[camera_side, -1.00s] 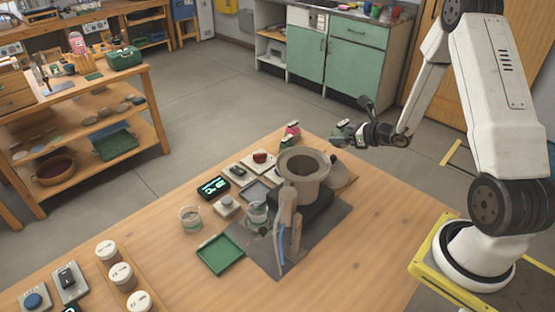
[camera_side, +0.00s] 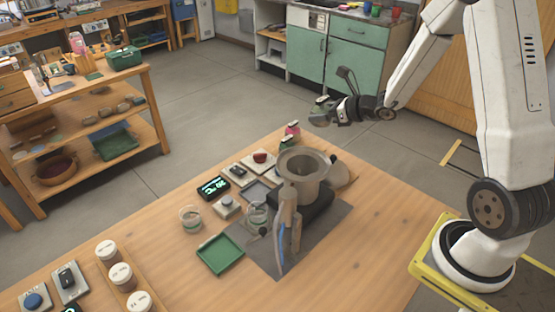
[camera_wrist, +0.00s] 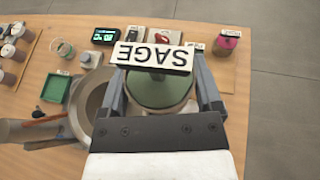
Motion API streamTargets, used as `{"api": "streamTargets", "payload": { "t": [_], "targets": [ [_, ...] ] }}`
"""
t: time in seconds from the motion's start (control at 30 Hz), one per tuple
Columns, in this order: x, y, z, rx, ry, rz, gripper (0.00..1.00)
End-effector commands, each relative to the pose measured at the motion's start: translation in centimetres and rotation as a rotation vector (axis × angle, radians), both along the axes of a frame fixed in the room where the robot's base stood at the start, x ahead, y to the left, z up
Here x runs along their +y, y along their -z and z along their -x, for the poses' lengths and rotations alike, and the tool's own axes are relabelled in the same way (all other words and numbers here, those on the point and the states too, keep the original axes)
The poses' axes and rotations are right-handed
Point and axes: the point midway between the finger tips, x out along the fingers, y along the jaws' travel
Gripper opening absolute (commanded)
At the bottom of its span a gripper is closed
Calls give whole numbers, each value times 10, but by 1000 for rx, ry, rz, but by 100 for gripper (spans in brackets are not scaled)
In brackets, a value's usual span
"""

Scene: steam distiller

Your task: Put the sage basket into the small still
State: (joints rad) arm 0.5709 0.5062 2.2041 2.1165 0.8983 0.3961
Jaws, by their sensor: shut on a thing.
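My gripper (camera_side: 330,112) is in the air above the far end of the table, shut on the sage basket (camera_side: 320,113). In the wrist view the basket (camera_wrist: 160,92) is a round green form between the two fingers, with a white SAGE label (camera_wrist: 153,57) on top. The small still (camera_side: 303,172) is a grey-brown round pot with an open top, on a dark base. The basket is apart from the still, above and beyond it in the side view. In the wrist view the still (camera_wrist: 92,104) is left of the basket, partly hidden by my gripper.
A pink labelled basket (camera_side: 292,129) stands at the table's far edge. White-lidded jars (camera_side: 121,275) are at the front left. The table's right side is clear.

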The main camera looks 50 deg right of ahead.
Motion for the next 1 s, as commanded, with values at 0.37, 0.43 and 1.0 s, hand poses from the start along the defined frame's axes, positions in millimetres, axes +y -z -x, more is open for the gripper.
{"api": "streamTargets", "payload": {
  "t": [0.37, 0.43, 1.0],
  "targets": [
    [57, -65, -6, -11, -45, 0, 19],
    [65, -72, -5, -12, -48, -2, 19],
    [85, -87, -4, -15, -56, -8, 19]
  ]
}}
